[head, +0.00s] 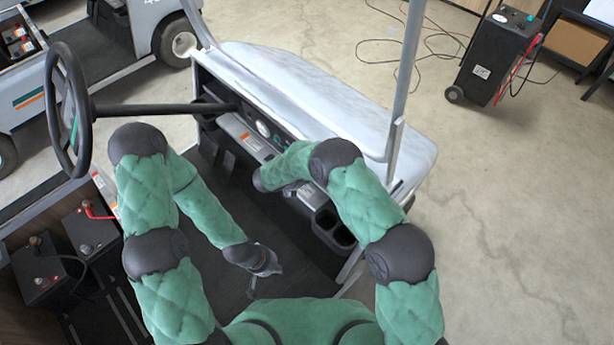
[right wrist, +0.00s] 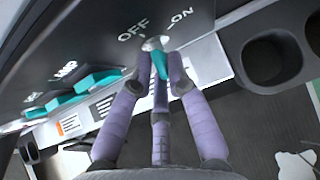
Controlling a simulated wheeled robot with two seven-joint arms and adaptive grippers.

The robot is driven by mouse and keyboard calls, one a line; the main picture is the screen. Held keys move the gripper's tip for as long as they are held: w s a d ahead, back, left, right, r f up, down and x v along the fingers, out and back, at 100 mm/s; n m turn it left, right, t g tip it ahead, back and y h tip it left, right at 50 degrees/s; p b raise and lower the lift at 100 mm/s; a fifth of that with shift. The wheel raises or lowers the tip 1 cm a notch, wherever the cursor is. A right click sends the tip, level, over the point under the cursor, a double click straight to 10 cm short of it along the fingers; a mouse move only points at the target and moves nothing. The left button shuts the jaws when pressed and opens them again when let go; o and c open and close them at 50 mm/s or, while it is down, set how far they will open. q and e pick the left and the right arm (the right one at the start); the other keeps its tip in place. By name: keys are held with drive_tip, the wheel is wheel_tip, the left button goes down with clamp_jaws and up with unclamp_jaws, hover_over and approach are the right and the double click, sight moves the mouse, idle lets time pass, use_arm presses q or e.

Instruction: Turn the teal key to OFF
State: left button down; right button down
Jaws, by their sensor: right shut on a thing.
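In the right wrist view the teal key (right wrist: 159,65) sits in a round pale lock on the dark dash panel. The white OFF mark (right wrist: 133,30) is above left of the lock and the ON mark (right wrist: 181,15) above right. My right gripper (right wrist: 161,72) is shut on the key, with purple fingers on both sides of it. Which mark the key points to is not clear. In the head view the right gripper and key are hidden behind my right forearm. My left gripper (head: 266,268) hangs low over the cart floor, away from the dash; its finger gap is too small to judge.
Teal rocker switches (right wrist: 97,80) lie left of the key on the panel. A cup holder (right wrist: 272,52) is to the right. The steering wheel (head: 68,110) stands at left, batteries (head: 90,228) below it. A black charger cart (head: 497,55) stands far right.

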drive_tip(key=c, duration=1.5)
unclamp_jaws()
drive_tip(key=v, duration=1.2)
drive_tip(key=shift+f, duration=0.1)
drive_tip(key=s+d+f+m+g+y, duration=0.3)
drive_tip(key=s+d+f+m+g, duration=0.15)
drive_tip(key=s+f, duration=0.3)
drive_tip(key=s+d+f+m+g+y, duration=0.35)
drive_tip(key=s+f+m, duration=0.25)
drive_tip(key=s, duration=0.3)
drive_tip(key=s+d+m+y, duration=0.1)
drive_tip(key=s+d+m, duration=0.1)
drive_tip(key=m, duration=0.4)
drive_tip(key=s+d+m+t+y, duration=0.1)
drive_tip(key=s+d+m, duration=0.2)
drive_tip(key=m, duration=0.3)
drive_tip(key=s+d+f+m+t+y, duration=0.1)
drive_tip(key=s+d+m+y, duration=0.1)
drive_tip(key=m, duration=0.5)
drive_tip(key=shift+s+d, duration=0.6)
drive_tip(key=shift+s, duration=0.2)
